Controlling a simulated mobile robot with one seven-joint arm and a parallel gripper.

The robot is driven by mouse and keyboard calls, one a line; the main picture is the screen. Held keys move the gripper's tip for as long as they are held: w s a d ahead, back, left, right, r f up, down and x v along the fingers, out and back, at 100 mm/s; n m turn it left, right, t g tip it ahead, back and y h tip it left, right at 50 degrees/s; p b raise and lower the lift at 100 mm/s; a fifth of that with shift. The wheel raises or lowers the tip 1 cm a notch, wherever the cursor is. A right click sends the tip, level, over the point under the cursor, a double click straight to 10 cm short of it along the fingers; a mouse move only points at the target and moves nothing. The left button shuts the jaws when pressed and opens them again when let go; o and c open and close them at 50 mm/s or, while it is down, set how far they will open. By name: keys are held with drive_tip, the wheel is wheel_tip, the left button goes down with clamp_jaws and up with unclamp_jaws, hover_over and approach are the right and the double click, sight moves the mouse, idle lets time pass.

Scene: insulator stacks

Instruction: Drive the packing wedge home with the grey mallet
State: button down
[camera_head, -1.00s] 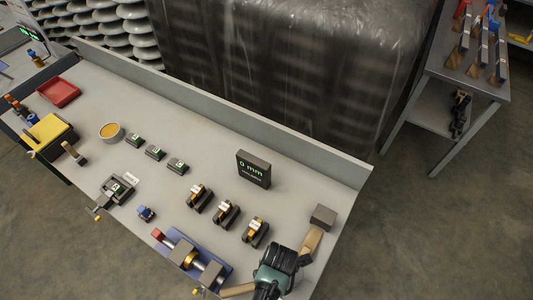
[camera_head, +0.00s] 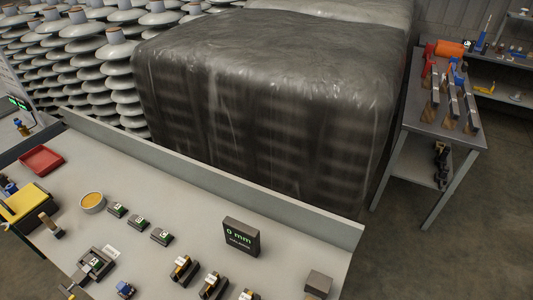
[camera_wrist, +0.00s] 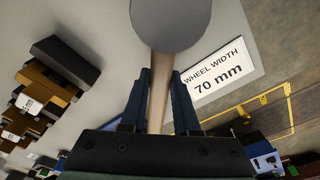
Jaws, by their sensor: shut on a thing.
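In the wrist view, my gripper (camera_wrist: 162,105) is shut on a pale wooden handle. The handle runs up to a rounded grey head at the top edge, so I read it as the grey mallet (camera_wrist: 172,22). My gripper is out of the head view. Several dark holders with yellow-brown pieces and white labels stand at the lower edge of the head view, one of them a holder (camera_head: 184,268) left of the others. Similar brown labelled pieces (camera_wrist: 46,82) show at the left of the wrist view. I cannot tell which piece is the packing wedge.
A black display (camera_head: 241,237) reading 0 mm stands on the bench (camera_head: 180,195). A grey block (camera_head: 318,283) is at the bench's right end. A white WHEEL WIDTH 70 mm sign (camera_wrist: 218,72) lies near my gripper.

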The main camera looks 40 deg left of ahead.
drive_tip(key=shift+w+a, duration=0.1)
drive_tip(key=shift+w, duration=0.2)
drive_tip(key=shift+w+a+b, duration=0.15)
drive_tip(key=shift+w+b, duration=0.2)
drive_tip(key=shift+w, duration=0.1)
drive_tip(key=shift+w, duration=0.15)
drive_tip(key=shift+w+a+b, duration=0.2)
drive_tip(key=shift+w+b, duration=0.25)
drive_tip(key=shift+w, duration=0.2)
drive_tip(key=shift+w+a+b, duration=0.2)
drive_tip(key=shift+w+b, duration=0.2)
drive_tip(key=shift+w, duration=0.25)
drive_tip(key=shift+w, duration=0.1)
drive_tip(key=shift+w+a+b, duration=0.15)
drive_tip(key=shift+w+b, duration=0.25)
drive_tip(key=shift+w, duration=0.1)
drive_tip(key=shift+w, duration=0.15)
drive_tip(key=shift+w+a+r, duration=0.1)
drive_tip(key=shift+w, duration=0.15)
idle(0.8)
drive_tip(key=shift+s, duration=0.1)
